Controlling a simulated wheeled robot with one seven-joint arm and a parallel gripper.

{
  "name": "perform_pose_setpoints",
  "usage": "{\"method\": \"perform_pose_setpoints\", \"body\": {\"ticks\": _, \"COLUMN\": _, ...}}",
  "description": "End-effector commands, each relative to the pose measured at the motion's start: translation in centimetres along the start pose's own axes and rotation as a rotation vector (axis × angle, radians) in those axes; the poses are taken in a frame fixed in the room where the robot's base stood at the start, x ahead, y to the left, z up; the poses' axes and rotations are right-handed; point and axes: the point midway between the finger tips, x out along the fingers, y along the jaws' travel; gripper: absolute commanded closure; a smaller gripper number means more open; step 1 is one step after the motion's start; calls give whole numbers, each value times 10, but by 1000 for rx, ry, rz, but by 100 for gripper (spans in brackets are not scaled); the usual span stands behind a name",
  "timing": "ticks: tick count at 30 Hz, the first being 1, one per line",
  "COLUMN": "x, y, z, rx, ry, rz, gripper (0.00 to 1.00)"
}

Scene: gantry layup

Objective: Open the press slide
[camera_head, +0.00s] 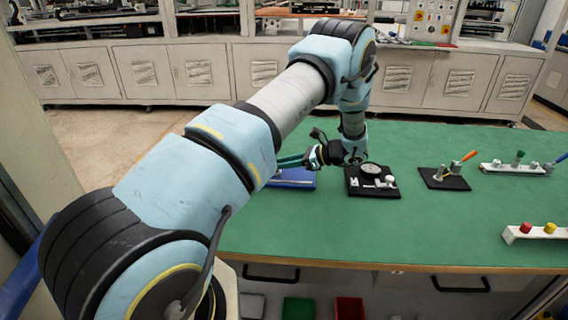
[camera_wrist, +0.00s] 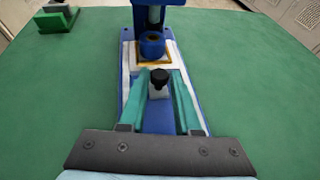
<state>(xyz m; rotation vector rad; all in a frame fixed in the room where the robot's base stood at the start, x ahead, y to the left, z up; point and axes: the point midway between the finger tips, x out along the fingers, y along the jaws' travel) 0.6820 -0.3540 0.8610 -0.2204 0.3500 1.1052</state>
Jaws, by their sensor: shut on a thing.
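The press is a blue fixture (camera_wrist: 152,118) on the green table, with a blue upright column (camera_wrist: 158,14) at its far end in the wrist view. Its pale slide (camera_wrist: 131,60) carries a yellow-edged square and a blue ring-shaped part (camera_wrist: 152,44) under the column. A black-topped knob (camera_wrist: 159,76) stands at the slide's near end. My gripper (camera_wrist: 161,88) has its teal fingers on either side of the knob, shut on it. In the head view the blue base (camera_head: 295,181) shows beside my gripper (camera_head: 284,161); my arm hides the rest of the press.
A black dial-gauge fixture (camera_head: 372,181) stands just right of the press. Further right are a black clamp plate (camera_head: 444,179) and white racks (camera_head: 515,168) with coloured pieces. A green block (camera_wrist: 57,18) sits at the wrist view's upper left. The table's front middle is clear.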

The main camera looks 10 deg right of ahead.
Motion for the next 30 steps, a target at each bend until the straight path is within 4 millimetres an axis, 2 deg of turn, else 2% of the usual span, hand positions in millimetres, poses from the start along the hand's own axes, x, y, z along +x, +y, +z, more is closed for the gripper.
{"method": "perform_pose_setpoints", "body": {"ticks": 24, "x": -1, "y": -1, "z": 0, "rx": -1, "ry": 0, "rz": -3, "gripper": 100}}
{"method": "perform_pose_setpoints", "body": {"ticks": 26, "x": -5, "y": -2, "z": -3, "rx": -2, "ry": 0, "rz": -4, "gripper": 100}}
{"method": "perform_pose_setpoints", "body": {"ticks": 30, "x": -28, "y": -8, "z": -17, "rx": -4, "ry": 0, "rz": -8, "gripper": 100}}
